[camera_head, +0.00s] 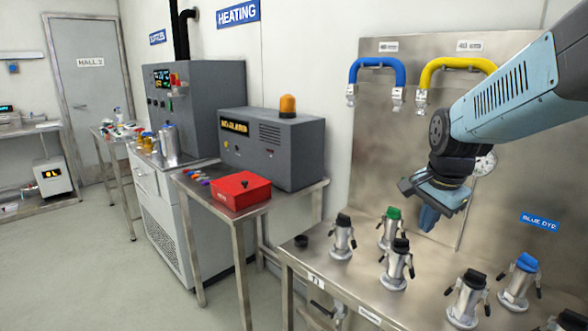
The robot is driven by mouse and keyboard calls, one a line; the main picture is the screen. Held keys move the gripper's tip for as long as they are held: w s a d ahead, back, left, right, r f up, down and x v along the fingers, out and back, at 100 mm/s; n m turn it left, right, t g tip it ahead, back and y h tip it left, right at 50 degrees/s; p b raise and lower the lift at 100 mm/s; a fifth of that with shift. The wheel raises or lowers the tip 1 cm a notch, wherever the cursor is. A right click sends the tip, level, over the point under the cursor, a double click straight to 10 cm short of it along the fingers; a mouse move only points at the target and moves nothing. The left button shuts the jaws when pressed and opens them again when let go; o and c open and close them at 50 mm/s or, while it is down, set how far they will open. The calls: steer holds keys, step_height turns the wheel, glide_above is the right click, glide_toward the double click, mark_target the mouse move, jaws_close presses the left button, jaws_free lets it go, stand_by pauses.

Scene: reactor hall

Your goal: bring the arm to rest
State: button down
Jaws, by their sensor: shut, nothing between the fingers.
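My arm reaches in from the right edge in the head view, blue-grey with dark joints. My gripper (428,217) points downward at its end, in front of the steel back panel. Its blue fingers are together with nothing between them. It hangs above the steel bench (325,270), just right of a metal canister with a green cap (391,228) and above one with a black cap (397,266). From this view I cannot tell the exact gap to them.
More canisters stand on the bench: one at left (343,238), one at front right (467,300), and a blue-capped one (520,283). Blue (377,64) and yellow (457,64) hoses are on the panel. A red box (227,190) sits on the left table. Open floor lies at left.

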steer(key=s+a+r+n+t, duration=0.1)
steer(key=s+a+r+n, duration=0.1)
steer(key=s+n, duration=0.3)
steer(key=s+a+r+n+t, duration=0.1)
steer(key=s+a+r+n, duration=0.1)
steer(key=s+n, duration=0.4)
steer(key=shift+a+r+n, duration=0.2)
steer(key=shift+r+n, duration=0.2)
steer(key=shift+r, duration=0.4)
